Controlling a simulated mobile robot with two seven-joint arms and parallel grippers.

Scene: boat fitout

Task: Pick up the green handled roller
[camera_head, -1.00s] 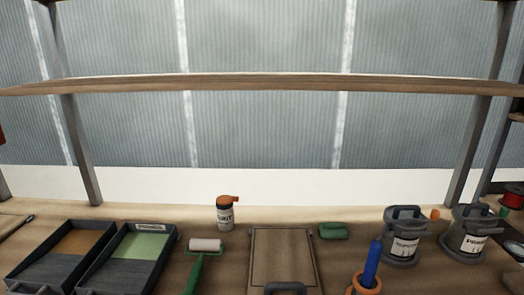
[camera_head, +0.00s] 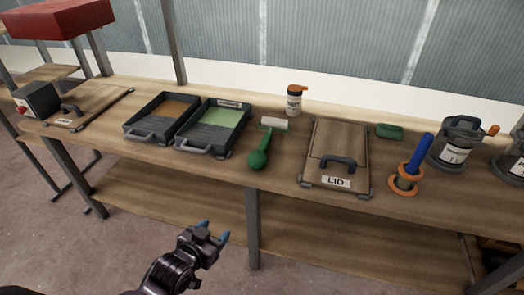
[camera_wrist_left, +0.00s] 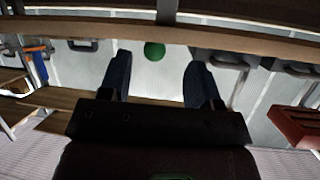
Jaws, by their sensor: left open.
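The green handled roller (camera_head: 260,156) lies on the bench top between the green paint tray and the lid board. Its pale roller head (camera_head: 273,124) points to the back and its green grip overhangs or nears the front edge. My left gripper (camera_head: 213,232) is open and empty, in front of the bench and lower than its top, left of the roller. In the left wrist view, a round green end (camera_wrist_left: 154,50), likely the roller's grip, shows beyond and between the open fingers (camera_wrist_left: 160,82), apart from them. My right gripper is not in view.
Two trays, one orange-brown (camera_head: 162,117) and one green (camera_head: 213,127), stand left of the roller. The lid board (camera_head: 337,155) lies to its right. A white bottle (camera_head: 294,100) stands behind. A blue-handled tool (camera_head: 413,162) stands farther right. A lower shelf (camera_head: 180,189) runs beneath.

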